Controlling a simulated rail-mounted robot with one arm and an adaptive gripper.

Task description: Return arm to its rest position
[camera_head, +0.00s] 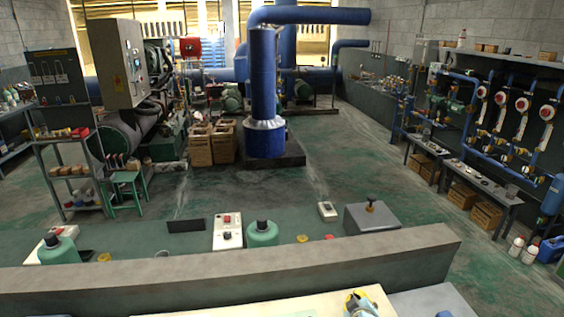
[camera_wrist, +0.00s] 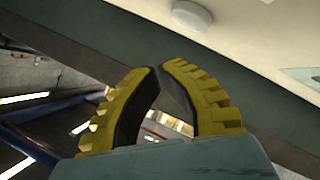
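My gripper (camera_wrist: 159,68) shows in the wrist view, with two yellow ribbed fingers and black inner pads. The fingertips come together at the top, and the fingers bow apart lower down. I see nothing held between them. The gripper points toward a dark band beside a pale surface (camera_wrist: 245,40) that carries a round white fixture (camera_wrist: 191,14).
A grey ledge (camera_head: 230,270) crosses the front. Behind it are green cylinders (camera_head: 262,234), a white control box (camera_head: 227,231) and a grey box (camera_head: 372,217). A blue-and-yellow item (camera_head: 360,304) is cut off below. The middle floor (camera_head: 330,175) is clear.

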